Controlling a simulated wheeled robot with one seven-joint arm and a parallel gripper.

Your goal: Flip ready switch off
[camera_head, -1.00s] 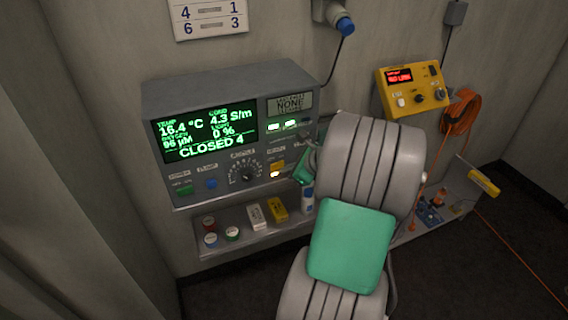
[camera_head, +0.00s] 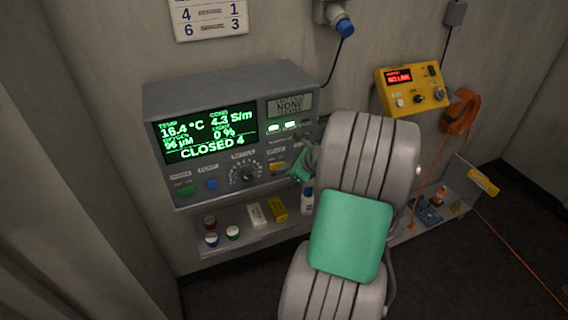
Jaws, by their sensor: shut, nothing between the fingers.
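A grey control console (camera_head: 225,85) with a green screen reading "CLOSED 4" is mounted on the wall at the left. The labels are too small to read surely, so I cannot tell the ready switch's position. My gripper (camera_head: 299,166) is shut and empty at the console's lower right, close to that area. My grey arm hides much of it, and contact cannot be seen.
Below the console, a shelf (camera_head: 245,240) holds small capped jars (camera_head: 211,239), a white block (camera_head: 257,216), a yellow block (camera_head: 278,208) and a bottle (camera_head: 307,200). A yellow box (camera_head: 412,88) and orange cable (camera_head: 459,112) hang at the right.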

